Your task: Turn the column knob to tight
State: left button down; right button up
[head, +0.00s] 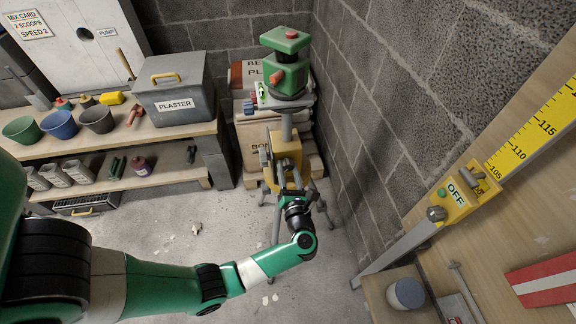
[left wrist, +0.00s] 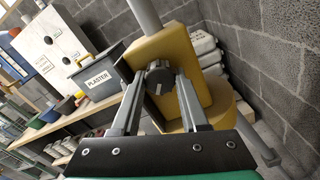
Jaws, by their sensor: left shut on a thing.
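A tripod stands in the corner with a yellow column housing (head: 287,147) and a green instrument (head: 287,75) on top. The housing also fills the middle of the left wrist view (left wrist: 180,45). The column knob (left wrist: 158,77) is a dark round knob with a pale mark, on the housing's near face. My left gripper (head: 283,177) reaches the housing from the front. In the left wrist view its two fingers (left wrist: 159,80) are shut on the knob, one on each side. The knob is not clear in the head view. My right gripper is not in view.
A bench (head: 170,130) at left holds a grey plaster box (head: 175,97), several buckets and tools. Sacks (head: 248,120) are stacked behind the tripod, and a block wall stands close at its right. A yellow measuring staff (head: 530,125) with an OFF unit (head: 460,192) is at right.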

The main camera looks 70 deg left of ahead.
pick_arm(q)
jog(key=m+p, duration=0.1)
jog(key=m, duration=0.1)
jog(key=m+p, duration=0.1)
jog(key=m, duration=0.1)
jog(key=m+p, duration=0.1)
jog(key=m, duration=0.1)
jog(key=shift+r+m+p, duration=0.25)
jog(key=shift+m+p, duration=0.05)
jog(key=shift+p, duration=0.05)
jog(key=m+p, duration=0.1)
jog(key=m, duration=0.2)
jog(key=shift+p, duration=0.4)
jog(key=m+p, duration=0.1)
jog(key=m, duration=0.3)
jog(key=m+p, duration=0.1)
jog(key=m, duration=0.2)
jog(key=shift+m+p, duration=0.4)
jog(key=m+p, duration=0.1)
jog(key=m, duration=0.2)
jog(key=shift+m, duration=0.3)
jog(key=m, duration=0.3)
jog(key=shift+m+p, duration=0.3)
jog(key=shift+p, duration=0.1)
jog(key=shift+m, duration=1.5)
